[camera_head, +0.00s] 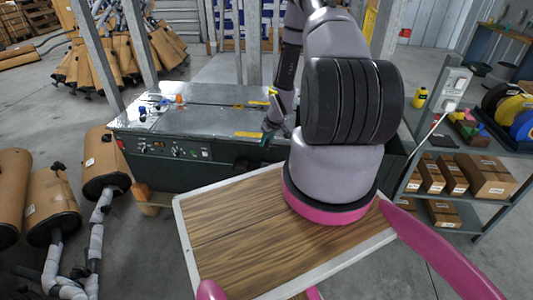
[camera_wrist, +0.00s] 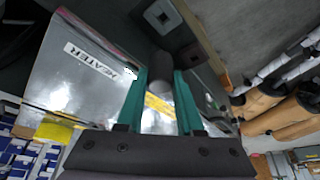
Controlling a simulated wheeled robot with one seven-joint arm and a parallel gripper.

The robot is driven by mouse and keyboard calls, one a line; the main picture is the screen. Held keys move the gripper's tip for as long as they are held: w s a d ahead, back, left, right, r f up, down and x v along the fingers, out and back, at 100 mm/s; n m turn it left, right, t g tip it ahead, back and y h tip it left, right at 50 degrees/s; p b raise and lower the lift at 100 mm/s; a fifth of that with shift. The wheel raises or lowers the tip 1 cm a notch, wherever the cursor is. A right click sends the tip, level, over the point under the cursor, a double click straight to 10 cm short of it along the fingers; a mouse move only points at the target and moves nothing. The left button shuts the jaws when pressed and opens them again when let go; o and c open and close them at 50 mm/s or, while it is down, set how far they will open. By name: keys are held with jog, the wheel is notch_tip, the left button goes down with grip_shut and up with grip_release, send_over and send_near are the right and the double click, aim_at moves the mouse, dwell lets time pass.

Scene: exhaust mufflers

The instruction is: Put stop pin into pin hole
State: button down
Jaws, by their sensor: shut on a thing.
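In the wrist view, my gripper (camera_wrist: 160,78) has two green fingers shut on a dark grey rounded pin (camera_wrist: 161,68), which I take for the stop pin. The pin sticks out past the fingertips. Beyond it is a light square plate with a dark hole (camera_wrist: 162,16), apart from the pin; I cannot tell if this is the pin hole. In the head view, my gripper (camera_head: 268,136) is at the front edge of the dark green machine (camera_head: 225,154), right of its middle. The pin is too small to make out there.
The machine's shiny top (camera_head: 210,105) carries small blue and orange items (camera_head: 179,99) at left and yellow labels. Wrapped mufflers (camera_head: 103,165) stand at left. A grey shelf with cardboard boxes (camera_head: 485,176) stands at right. My wood-topped base fills the foreground.

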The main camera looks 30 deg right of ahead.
notch_tip(320, 180, up, 7)
jog(key=shift+f, duration=0.1)
dwell(0.5)
